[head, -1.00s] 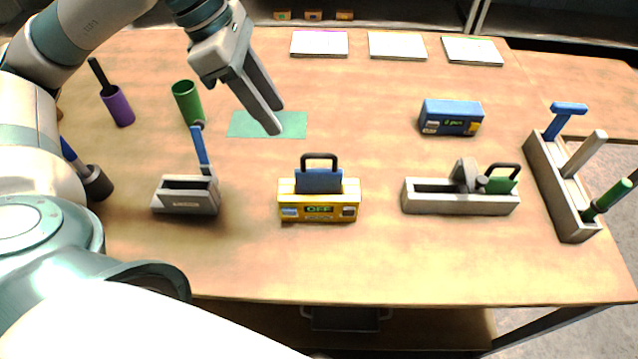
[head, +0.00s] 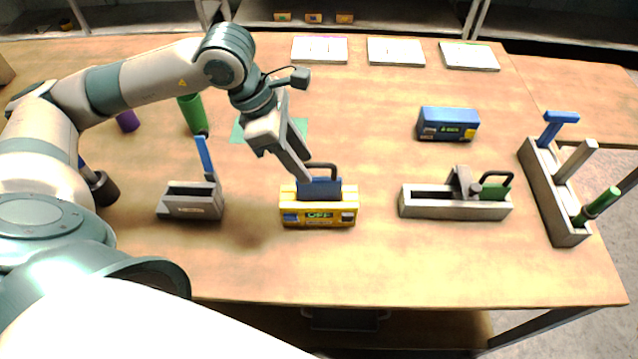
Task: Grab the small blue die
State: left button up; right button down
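A small blue die (head: 320,188) with a black loop handle sits upright in the top of a yellow device (head: 318,219) marked "OFF", near the middle of the table. My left gripper (head: 308,171) reaches down from the upper left. Its two fingers look apart, with their tips at the left side of the die's handle. The nearer finger overlaps the handle's left part in the view, so I cannot tell whether they touch. Nothing shows held between the fingers. My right gripper is not in view.
A grey holder (head: 191,207) with a blue lever stands left of the yellow device. A grey trough (head: 430,205) with a green die stands to its right, and a blue box (head: 447,123) is behind that. A tool rack (head: 551,195) stands far right. The front table strip is clear.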

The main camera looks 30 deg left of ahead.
aim_at(315, 178)
pick_arm(q)
jog(key=shift+w+d+f, duration=0.1)
jog(key=shift+d+f, duration=0.1)
jog(key=shift+f, duration=0.4)
jog(key=shift+w+d+f+p, duration=0.25)
jog(key=shift+f+p, duration=0.25)
jog(key=shift+p, duration=0.35)
jog(key=p+x, duration=0.1)
jog(key=x, duration=0.2)
jog(key=shift+w+p, duration=0.1)
jog(key=shift+p, duration=0.2)
jog(key=shift+w+d+f, duration=0.1)
jog(key=shift+f, duration=0.35)
jog(key=shift+r, duration=0.1)
grip_shut()
